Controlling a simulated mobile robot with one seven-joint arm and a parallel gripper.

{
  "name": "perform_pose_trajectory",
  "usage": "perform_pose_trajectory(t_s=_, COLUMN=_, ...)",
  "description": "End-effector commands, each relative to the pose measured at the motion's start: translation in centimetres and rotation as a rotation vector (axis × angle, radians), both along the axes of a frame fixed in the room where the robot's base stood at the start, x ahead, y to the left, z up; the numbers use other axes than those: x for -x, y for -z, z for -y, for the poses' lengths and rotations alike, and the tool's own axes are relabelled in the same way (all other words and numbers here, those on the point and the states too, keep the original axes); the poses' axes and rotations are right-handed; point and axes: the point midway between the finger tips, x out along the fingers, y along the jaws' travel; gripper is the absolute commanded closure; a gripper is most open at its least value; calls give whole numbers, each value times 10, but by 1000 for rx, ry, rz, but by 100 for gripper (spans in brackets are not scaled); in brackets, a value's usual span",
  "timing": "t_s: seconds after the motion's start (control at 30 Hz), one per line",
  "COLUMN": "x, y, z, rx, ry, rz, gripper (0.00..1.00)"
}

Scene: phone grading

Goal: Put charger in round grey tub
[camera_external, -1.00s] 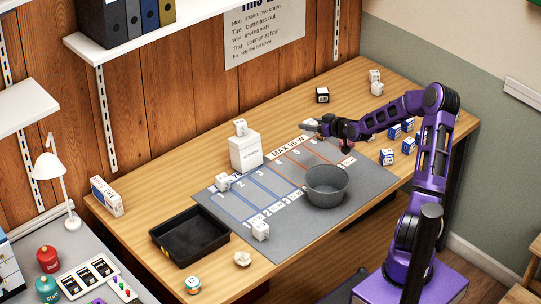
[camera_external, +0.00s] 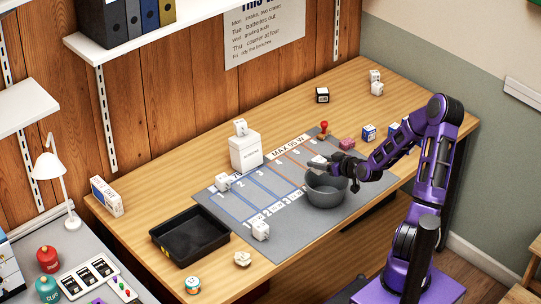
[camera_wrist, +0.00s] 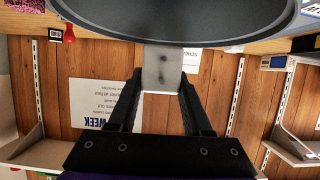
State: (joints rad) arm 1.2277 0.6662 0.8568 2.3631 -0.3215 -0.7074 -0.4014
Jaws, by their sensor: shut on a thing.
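My gripper (camera_external: 322,165) is shut on a pale charger (camera_wrist: 163,68), which sits between the two dark fingers in the wrist view. In the external view the charger shows as a small white block at the fingertips. The round grey tub (camera_external: 327,192) stands on the grey mat (camera_external: 285,235). My gripper and the charger are above the tub's far rim. In the wrist view, turned upside down, the tub (camera_wrist: 180,22) fills the top edge, close to the charger. Whether they touch, I cannot tell. The tub's inside is mostly hidden.
A black tray (camera_external: 190,257) lies front left. A red stamp (camera_external: 323,130), a pink block (camera_external: 347,144) and blue-and-white boxes (camera_external: 368,132) stand behind the tub.

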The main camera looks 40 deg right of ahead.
Motion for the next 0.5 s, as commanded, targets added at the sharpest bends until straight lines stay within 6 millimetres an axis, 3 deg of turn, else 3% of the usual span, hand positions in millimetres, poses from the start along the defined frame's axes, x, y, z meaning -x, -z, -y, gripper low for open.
perform_pose_trajectory(t_s=0.17, x=0, y=27, z=-1, rx=-4, ry=-2, rz=-1, gripper=100)
perform_pose_trajectory(t_s=0.5, x=0, y=30, z=0, rx=1, ry=-1, rz=0, gripper=100)
